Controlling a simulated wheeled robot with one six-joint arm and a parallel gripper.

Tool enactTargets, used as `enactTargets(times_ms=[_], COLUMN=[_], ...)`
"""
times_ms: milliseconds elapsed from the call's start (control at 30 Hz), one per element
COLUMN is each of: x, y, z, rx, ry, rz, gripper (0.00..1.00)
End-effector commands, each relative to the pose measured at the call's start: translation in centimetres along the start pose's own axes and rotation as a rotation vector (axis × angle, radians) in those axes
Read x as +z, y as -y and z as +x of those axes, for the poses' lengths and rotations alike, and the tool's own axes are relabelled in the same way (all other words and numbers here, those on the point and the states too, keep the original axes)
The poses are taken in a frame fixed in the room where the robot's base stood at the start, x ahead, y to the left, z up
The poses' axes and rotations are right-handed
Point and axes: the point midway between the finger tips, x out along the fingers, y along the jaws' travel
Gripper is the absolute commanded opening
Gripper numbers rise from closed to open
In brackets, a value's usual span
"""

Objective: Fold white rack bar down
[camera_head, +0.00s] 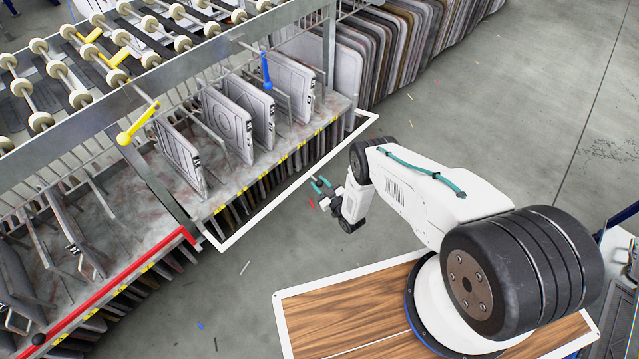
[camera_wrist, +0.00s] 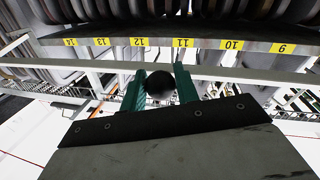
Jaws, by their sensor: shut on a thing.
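The white rack bar (camera_head: 262,215) runs along the front of the middle rack bay, standing out from the shelf's yellow-labelled edge, with short white arms at both ends. It also crosses the wrist view (camera_wrist: 235,74) below the number labels. My gripper (camera_head: 321,184) is at the front of this bar, near its middle. In the wrist view its teal fingers (camera_wrist: 160,88) are closed around a black round knob (camera_wrist: 159,82). How the knob joins the bar is hidden.
A red bar (camera_head: 110,288) fronts the bay at the left. Grey panels (camera_head: 228,122) stand upright on the shelf behind the white bar. Levers with yellow (camera_head: 124,138) and blue (camera_head: 266,57) ends stick out above. The grey floor (camera_head: 480,130) at the right is clear.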

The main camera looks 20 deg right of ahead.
Motion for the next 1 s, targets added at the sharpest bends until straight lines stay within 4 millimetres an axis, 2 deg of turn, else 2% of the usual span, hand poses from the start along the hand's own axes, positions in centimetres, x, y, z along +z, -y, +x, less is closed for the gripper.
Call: enactTargets(times_ms=[300,333,367,400,733,1000], x=[0.0,0.0,0.0,0.0,0.1,0.1], y=[0.1,0.1,0.1,0.1,0.0,0.1], z=[0.0,0.0,0.0,0.0,-0.5,-4.8], rx=[-0.002,-0.002,-0.002,-0.002,-0.001,0.000], ry=[0.002,0.002,0.002,0.002,0.002,0.004], rz=[0.000,0.000,0.000,0.000,0.001,0.002], gripper=[0.00,0.39,0.47,0.50,0.50,0.50])
